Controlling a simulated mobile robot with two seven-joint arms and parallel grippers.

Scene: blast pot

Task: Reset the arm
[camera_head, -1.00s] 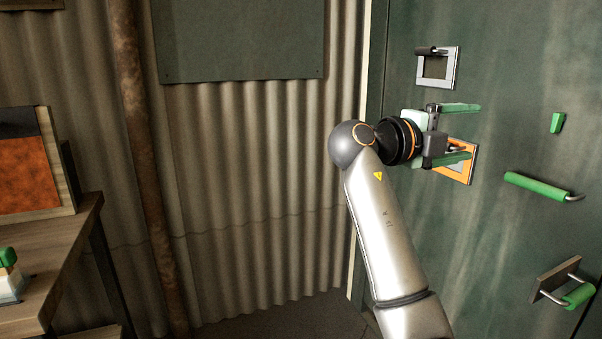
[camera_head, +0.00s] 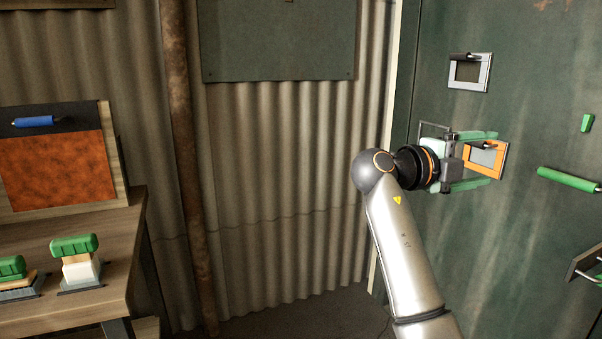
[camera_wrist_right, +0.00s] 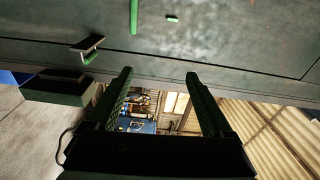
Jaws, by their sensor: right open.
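My right gripper (camera_head: 492,160) is open and empty in the head view. Its green fingers are spread and point right, toward the dark green panel wall. It overlaps the left side of an orange-framed panel (camera_head: 500,148) there; whether it touches it, I cannot tell. In the right wrist view the two dark fingers (camera_wrist_right: 160,75) stand apart with nothing between them. My left gripper is in neither view.
The green wall (camera_head: 535,250) carries a grey-framed panel (camera_head: 484,72), a green bar handle (camera_head: 568,179) and a small green knob (camera_head: 587,123). At left, a wooden bench (camera_head: 85,230) bears green-topped tools (camera_head: 75,245). A rusty pipe (camera_head: 180,150) runs down the corrugated wall.

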